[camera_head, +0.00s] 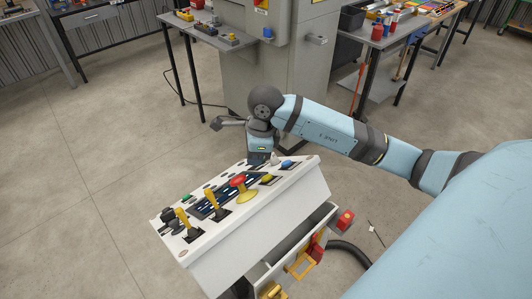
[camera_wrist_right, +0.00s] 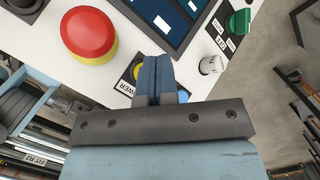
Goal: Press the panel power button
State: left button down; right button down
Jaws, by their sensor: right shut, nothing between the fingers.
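The white sloped control panel (camera_head: 240,225) stands in the middle of the head view, and its top fills the upper part of the right wrist view (camera_wrist_right: 205,40). My right gripper (camera_head: 260,158) is shut and empty over the panel's far edge. In the wrist view its fingers (camera_wrist_right: 157,62) point at the panel and partly hide a yellow button (camera_wrist_right: 138,71). A red mushroom button (camera_head: 238,180) on a yellow base and a blue button (camera_head: 287,164) sit nearby. Contact cannot be told. My left gripper is out of view.
Yellow levers (camera_head: 184,218) rise at the panel's left, beside a dark screen. An open drawer below holds red and yellow items. Workbenches and a grey machine stand behind; the left floor is clear.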

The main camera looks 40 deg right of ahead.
jog(key=shift+s+f+b, duration=0.35)
jog(key=shift+s+f, duration=0.2)
jog(key=shift+f, duration=0.2)
jog(key=shift+s+f, duration=0.1)
dwell(1.5)
jog(key=shift+s+f+b, duration=0.2)
jog(key=shift+b, duration=0.25)
jog(key=shift+s+d+f+b, duration=0.1)
jog(key=shift+s+f+b, duration=0.2)
jog(key=shift+f+b, duration=0.1)
dwell(0.5)
jog(key=shift+r, duration=0.1)
jog(key=shift+w+r, duration=0.55)
jog(key=shift+r, duration=0.05)
